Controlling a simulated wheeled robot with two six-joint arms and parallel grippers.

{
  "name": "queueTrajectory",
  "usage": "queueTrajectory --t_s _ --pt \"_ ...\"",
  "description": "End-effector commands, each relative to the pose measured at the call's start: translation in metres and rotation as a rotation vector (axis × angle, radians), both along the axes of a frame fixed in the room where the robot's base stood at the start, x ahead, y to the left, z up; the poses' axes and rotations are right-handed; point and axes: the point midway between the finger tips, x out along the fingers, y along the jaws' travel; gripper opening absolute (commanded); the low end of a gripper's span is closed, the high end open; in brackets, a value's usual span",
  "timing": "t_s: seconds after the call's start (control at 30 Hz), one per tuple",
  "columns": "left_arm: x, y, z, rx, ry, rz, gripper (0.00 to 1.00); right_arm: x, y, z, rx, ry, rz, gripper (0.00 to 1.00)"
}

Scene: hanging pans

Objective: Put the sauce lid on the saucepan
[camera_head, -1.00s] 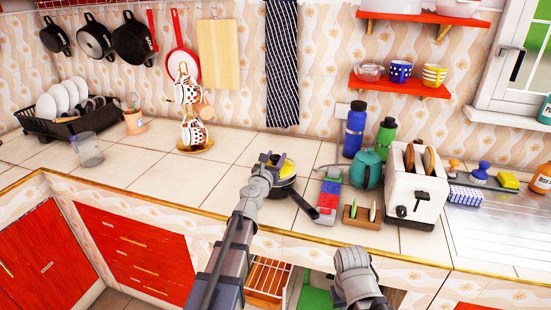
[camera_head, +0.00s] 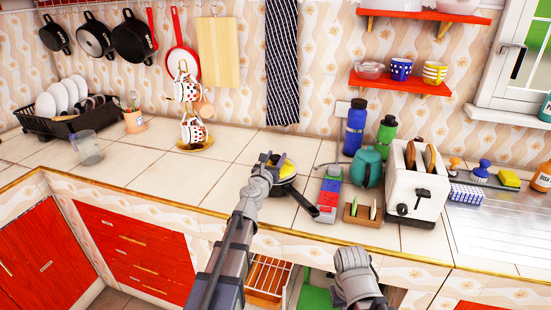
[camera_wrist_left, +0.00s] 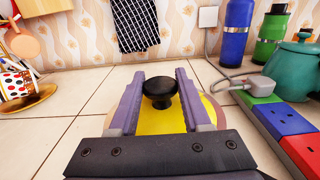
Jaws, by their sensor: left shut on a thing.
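The dark saucepan (camera_head: 291,184) sits on the counter with its black handle pointing to the front right. The yellow sauce lid (camera_head: 288,169) is over the saucepan; whether it is fully seated is hard to tell. In the left wrist view the lid's yellow top (camera_wrist_left: 158,120) and black knob (camera_wrist_left: 160,90) show between my fingers. My left gripper (camera_head: 275,159) is shut on the knob, with one finger on each side (camera_wrist_left: 160,78). My gripper hides part of the lid and the saucepan. Only a link of my right arm shows at the bottom; its gripper is not visible.
Right of the saucepan are a colourful power strip (camera_head: 329,190), a small wooden holder (camera_head: 362,214), a teal kettle (camera_head: 367,168) and a white toaster (camera_head: 418,190). Blue (camera_head: 355,130) and green (camera_head: 385,137) bottles stand behind.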

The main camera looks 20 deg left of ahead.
Motion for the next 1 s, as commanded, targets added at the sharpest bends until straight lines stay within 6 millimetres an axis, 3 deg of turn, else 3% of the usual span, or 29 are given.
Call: queueTrajectory --t_s 1.0 --pt "0.0000 0.0000 -0.0110 0.000 0.000 0.000 0.00 -0.0001 0.0000 -0.0110 0.000 0.000 0.000 0.00"
